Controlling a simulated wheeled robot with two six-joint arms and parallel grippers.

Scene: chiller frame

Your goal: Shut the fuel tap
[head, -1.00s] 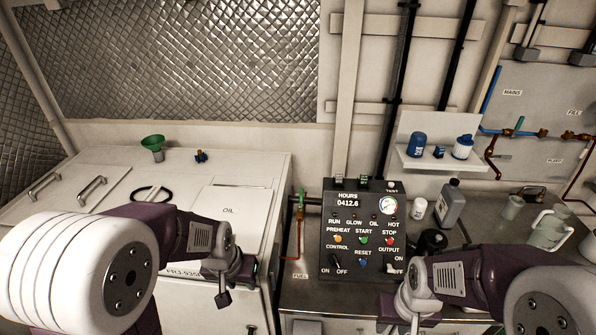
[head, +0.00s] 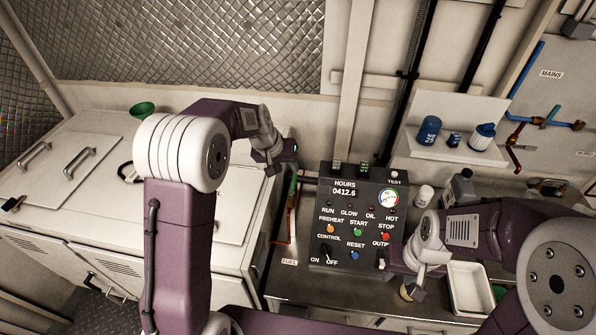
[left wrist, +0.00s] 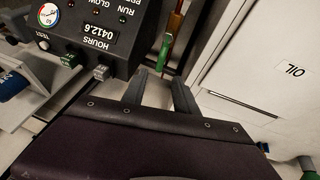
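The fuel tap's green lever (head: 293,186) stands upright beside the left edge of the control box, above a copper pipe and the FUEL label (head: 289,262). My left gripper (head: 283,160) is up near the lever, over the right edge of the white cabinet. In the left wrist view the two dark fingers (left wrist: 160,80) are apart with nothing between them. The green lever (left wrist: 165,50) lies just beyond the fingertips, roughly in line with the gap. My right gripper (head: 412,284) is low in front of the control box's right corner; its fingers are too unclear to judge.
The black control box (head: 356,220) stands close to the right of the tap. The white cabinet (head: 230,215) lies to its left, with a green funnel (head: 142,110) at the back. A white tray (head: 470,288) and bottles are on the right of the bench.

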